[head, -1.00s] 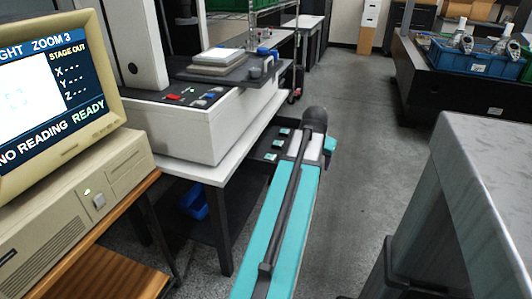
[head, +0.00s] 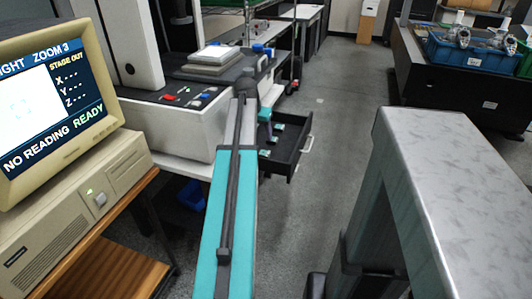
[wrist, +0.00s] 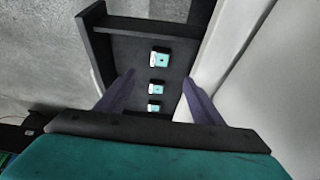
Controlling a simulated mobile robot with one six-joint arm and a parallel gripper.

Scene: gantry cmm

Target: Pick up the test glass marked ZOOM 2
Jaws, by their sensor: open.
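Several small test glasses with teal-and-white faces lie in an open dark drawer (head: 301,150). Three show in a row in the wrist view: the far one (wrist: 160,58), the middle one (wrist: 157,88) and the near one (wrist: 154,105). Their markings are too small to read, so I cannot tell which is ZOOM 2. My gripper (wrist: 158,78) is open and empty, its two fingers spread to either side of the row as seen from the wrist. No glass is between the fingers in its grip. In the head view my arm hides part of the drawer.
The white-and-black measuring machine (head: 180,118) stands left of the drawer. A monitor (head: 50,100) at left reads ZOOM 3. A grey block-like table (head: 440,150) stands at right. Blue bins (head: 470,60) sit on a dark bench behind. Clear floor lies between.

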